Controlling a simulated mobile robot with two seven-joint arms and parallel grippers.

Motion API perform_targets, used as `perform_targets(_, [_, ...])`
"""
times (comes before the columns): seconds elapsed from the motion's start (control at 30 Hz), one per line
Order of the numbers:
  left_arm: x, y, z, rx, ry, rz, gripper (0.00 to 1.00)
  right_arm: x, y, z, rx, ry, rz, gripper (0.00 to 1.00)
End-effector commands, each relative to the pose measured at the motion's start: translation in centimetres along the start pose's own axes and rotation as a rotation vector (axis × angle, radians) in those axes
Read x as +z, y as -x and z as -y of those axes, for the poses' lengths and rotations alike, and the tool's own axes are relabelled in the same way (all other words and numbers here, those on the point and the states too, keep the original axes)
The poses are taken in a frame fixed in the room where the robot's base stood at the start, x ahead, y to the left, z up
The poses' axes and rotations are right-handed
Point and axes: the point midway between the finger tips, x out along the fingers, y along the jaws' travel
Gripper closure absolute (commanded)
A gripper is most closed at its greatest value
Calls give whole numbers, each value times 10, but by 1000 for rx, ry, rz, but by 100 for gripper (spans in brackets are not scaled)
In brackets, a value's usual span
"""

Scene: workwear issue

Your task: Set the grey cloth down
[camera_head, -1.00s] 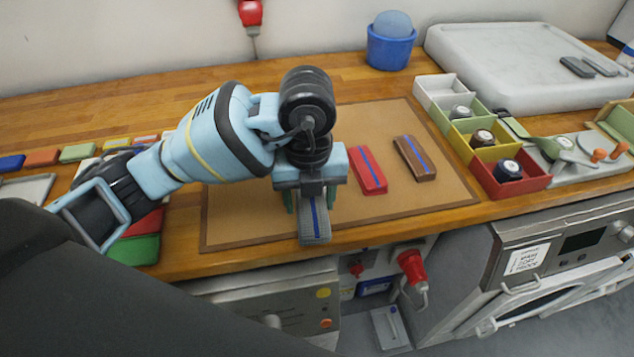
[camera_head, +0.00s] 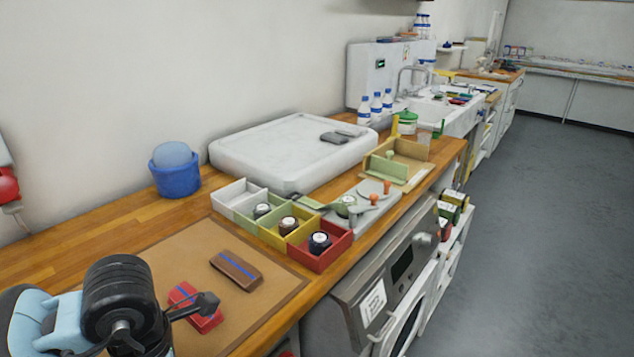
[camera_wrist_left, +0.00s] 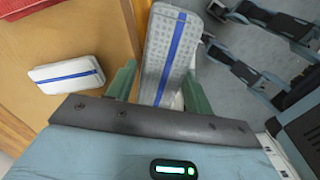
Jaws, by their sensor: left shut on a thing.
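The grey cloth (camera_wrist_left: 170,48), a folded pad with a blue stripe, is between the green fingers of my left gripper (camera_wrist_left: 158,82) in the left wrist view. The gripper is shut on it, and grey floor shows beyond the cloth's right side. In the head view my left arm's wrist is at the bottom left; its fingers and the grey cloth are out of frame. My right gripper is in neither view.
A whitish striped pad (camera_wrist_left: 66,75) lies left of the gripper. A red cloth (camera_head: 196,306) and a brown cloth (camera_head: 236,269) lie on the tan mat (camera_head: 190,247). Coloured boxes (camera_head: 318,254), a white slab (camera_head: 290,152) and a blue tub (camera_head: 176,177) stand beyond.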

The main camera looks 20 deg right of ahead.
Motion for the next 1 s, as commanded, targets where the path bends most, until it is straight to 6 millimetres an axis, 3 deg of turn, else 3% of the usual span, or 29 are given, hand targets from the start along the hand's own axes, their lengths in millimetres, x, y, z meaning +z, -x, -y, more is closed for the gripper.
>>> perform_targets(0.6, [18,-11,25,-12,-1326,-3,70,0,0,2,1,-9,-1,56])
perform_targets(0.8, [20,-14,31,-18,-1627,-1,70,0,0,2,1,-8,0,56])
perform_targets(1.0, [21,-15,33,-23,-1752,0,70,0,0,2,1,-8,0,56])
